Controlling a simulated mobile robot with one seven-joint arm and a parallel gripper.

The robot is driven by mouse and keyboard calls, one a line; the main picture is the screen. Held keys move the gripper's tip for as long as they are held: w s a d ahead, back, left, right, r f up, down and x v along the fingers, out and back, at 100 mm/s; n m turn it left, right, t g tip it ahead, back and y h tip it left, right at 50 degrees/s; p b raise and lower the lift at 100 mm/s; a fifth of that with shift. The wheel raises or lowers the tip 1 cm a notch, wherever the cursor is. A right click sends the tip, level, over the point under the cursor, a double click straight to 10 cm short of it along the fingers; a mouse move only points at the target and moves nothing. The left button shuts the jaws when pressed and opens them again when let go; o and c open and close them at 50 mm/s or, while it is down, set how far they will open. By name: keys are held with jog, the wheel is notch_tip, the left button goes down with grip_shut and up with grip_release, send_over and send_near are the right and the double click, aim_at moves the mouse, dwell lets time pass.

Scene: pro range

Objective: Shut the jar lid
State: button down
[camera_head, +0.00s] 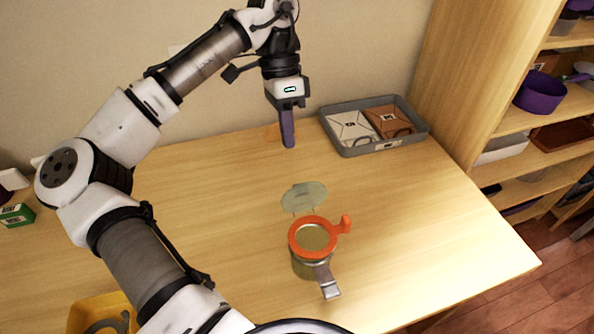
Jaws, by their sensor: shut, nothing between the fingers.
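A glass jar (308,268) stands upright on the wooden table, right of centre, with an orange ring (301,247) around its mouth. The ring has an orange tab sticking out to the right. A round clear lid (304,197) is swung open, standing up behind the jar mouth. A metal clasp (328,283) hangs at the jar's front right. My gripper (288,145) is shut and empty, pointing down, behind and above the lid and well apart from it.
A grey tray (364,150) with a white box and a brown box stands at the back right. A yellow bin (88,314) is at the front left. A wooden shelf (500,122) rises at the right. The table around the jar is clear.

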aim_at(302, 191)
jog(key=s+f, duration=0.1)
jog(key=s+d+f+p, duration=0.1)
jog(key=s+f, duration=0.2)
jog(key=f, duration=0.1)
jog(key=shift+s+d+f+p, duration=0.1)
jog(key=shift+s+d+p, duration=0.2)
jog(key=shift+s+p, duration=0.1)
jog(key=shift+s+d+f, duration=0.1)
jog(key=shift+s+d, duration=0.05)
jog(key=shift+s, duration=0.15)
jog(key=shift+s+d, duration=0.1)
jog(key=shift+s+t, duration=0.25)
jog(key=shift+t, duration=0.55)
jog(key=shift+s+d+y, duration=0.1)
jog(key=shift+y, duration=0.2)
